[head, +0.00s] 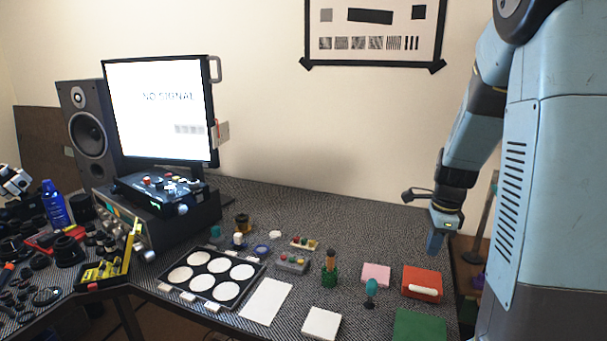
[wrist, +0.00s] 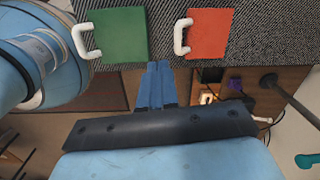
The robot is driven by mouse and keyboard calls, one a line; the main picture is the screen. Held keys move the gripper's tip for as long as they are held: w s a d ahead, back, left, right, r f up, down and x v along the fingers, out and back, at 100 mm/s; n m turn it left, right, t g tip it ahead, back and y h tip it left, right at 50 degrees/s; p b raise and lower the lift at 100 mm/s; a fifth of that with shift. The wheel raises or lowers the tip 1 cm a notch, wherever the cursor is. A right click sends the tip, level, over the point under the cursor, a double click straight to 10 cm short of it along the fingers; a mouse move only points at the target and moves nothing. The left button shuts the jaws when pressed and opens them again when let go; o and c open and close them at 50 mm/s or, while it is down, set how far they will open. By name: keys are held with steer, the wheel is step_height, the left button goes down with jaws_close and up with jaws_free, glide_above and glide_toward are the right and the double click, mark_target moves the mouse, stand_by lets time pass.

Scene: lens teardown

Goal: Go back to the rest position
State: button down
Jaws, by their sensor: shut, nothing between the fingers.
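My gripper (head: 436,243) hangs at the right end of the bench in the head view, pointing down and clear of the objects. In the wrist view its blue fingers (wrist: 156,82) are together with nothing between them. They appear over the bench edge, with the floor below. The green box (head: 420,327) is cut off at the bottom of the head view.
The bench holds a tray with white discs (head: 240,291), a white sheet (head: 266,300), a white block (head: 321,323), a pink block (head: 376,273) and a teal-topped tool (head: 371,289). A monitor (head: 158,110) and speaker (head: 88,128) stand at the back left. Air around my gripper is free.

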steer(key=s+a+r+n+t, duration=0.2)
steer(key=s+a+r+n, duration=0.4)
steer(key=s+r+n, duration=0.3)
steer(key=s+a+r+n+t, duration=0.3)
steer(key=s+a+r+n, duration=0.2)
steer(key=s+r+n, duration=0.3)
steer(key=shift+s+a+r+n, duration=0.4)
steer(key=shift+s+n, duration=0.25)
steer(key=shift+n, duration=1.45)
